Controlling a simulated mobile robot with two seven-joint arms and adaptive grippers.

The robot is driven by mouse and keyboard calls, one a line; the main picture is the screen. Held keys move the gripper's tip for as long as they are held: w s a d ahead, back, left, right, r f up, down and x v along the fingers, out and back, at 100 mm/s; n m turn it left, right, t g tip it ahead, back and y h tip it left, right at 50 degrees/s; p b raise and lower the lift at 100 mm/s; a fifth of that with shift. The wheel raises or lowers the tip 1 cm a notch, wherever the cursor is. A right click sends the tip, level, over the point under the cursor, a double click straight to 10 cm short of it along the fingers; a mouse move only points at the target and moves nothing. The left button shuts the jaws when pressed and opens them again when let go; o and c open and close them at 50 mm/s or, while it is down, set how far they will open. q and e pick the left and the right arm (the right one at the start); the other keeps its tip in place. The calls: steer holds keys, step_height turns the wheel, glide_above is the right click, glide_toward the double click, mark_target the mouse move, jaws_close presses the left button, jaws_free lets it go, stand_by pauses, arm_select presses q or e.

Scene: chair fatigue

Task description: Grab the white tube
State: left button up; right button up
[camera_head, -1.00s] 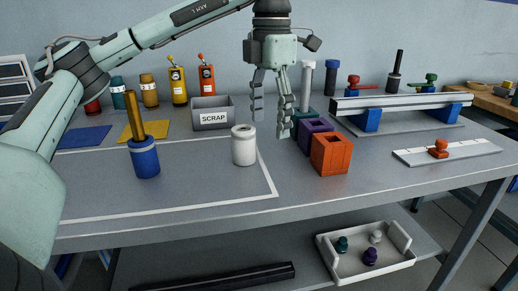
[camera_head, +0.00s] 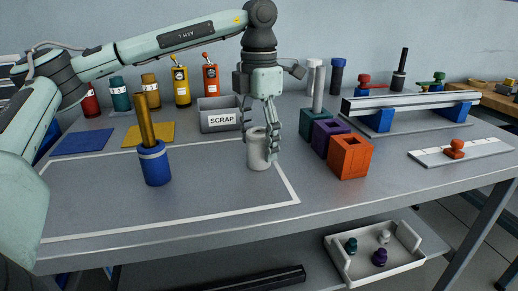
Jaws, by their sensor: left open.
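A short white tube (camera_head: 258,155), shaped like a jar, stands upright on the grey table near the right edge of a white-outlined area. My left gripper (camera_head: 261,135) points down at it and is open. One finger is at the tube's right side, partly in front of it, and the other is at its upper left. I cannot tell whether the fingers touch the tube. A taller white-topped cylinder (camera_head: 318,85) stands upright farther back, by the coloured square blocks. My right gripper is not in view.
A blue holder with a brass rod (camera_head: 154,165) stands left of the tube. A grey SCRAP bin (camera_head: 220,120) is behind it. An orange block (camera_head: 350,157) and purple block (camera_head: 327,136) stand to the right. The table in front of the tube is clear.

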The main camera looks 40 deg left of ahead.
arm_select(q)
step_height(320, 180, down, 2)
steer(key=shift+c, duration=0.2)
steer(key=c, duration=1.2)
steer(key=shift+c, duration=0.3)
steer(key=shift+r, duration=0.2)
